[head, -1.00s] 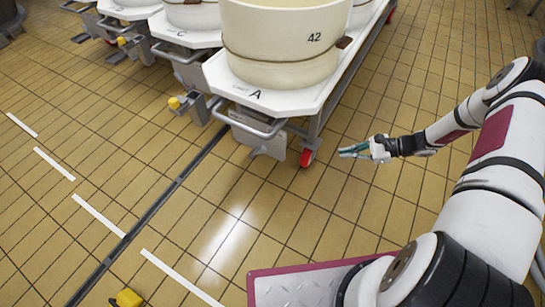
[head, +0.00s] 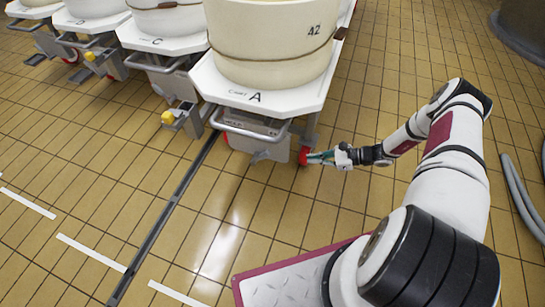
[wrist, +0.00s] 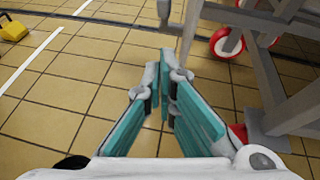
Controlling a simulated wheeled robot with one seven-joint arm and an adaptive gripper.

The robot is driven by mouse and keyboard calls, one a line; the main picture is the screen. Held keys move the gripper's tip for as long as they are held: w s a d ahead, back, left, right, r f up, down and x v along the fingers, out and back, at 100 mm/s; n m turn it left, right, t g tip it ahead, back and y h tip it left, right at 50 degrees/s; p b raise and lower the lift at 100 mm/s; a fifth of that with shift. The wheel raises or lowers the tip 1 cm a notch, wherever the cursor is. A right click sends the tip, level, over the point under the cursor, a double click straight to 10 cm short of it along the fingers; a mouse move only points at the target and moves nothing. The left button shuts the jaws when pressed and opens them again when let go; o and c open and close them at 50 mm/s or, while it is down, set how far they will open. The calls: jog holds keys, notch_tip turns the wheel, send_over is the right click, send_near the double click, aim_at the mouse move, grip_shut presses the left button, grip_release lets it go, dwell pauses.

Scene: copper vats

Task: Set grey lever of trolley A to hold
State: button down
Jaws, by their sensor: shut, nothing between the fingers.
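Trolley A (head: 262,98) has a white deck marked A and carries a cream vat (head: 270,45) marked 42. Under its front handle bar (head: 250,130) is a grey plate (head: 277,150) with a small grey lever-like piece (head: 261,156) at its lower edge; its setting cannot be read. My gripper (head: 308,158) is shut and empty, low down beside the trolley's front right red wheel (head: 303,155). The wrist view shows the teal fingers (wrist: 166,68) together above the floor, with grey trolley framework (wrist: 268,75) to their right. The lever is not clear there.
More trolleys, including C (head: 158,40), stand in a row to the left. A yellow-ended grey fitting (head: 168,117) sits left of trolley A beside a dark floor rail (head: 165,215). Tiled floor in front is clear. A grey hose (head: 520,200) lies at right.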

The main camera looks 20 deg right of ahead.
jog(key=shift+a, duration=0.1)
jog(key=b, duration=0.3)
send_near(261, 157)
jog(key=shift+w+a+f, duration=0.3)
jog(key=shift+a+f, duration=0.15)
jog(key=shift+f, duration=0.2)
jog(key=shift+w+a+f, duration=0.35)
jog(key=shift+a+f, duration=0.1)
jog(key=shift+f, duration=0.15)
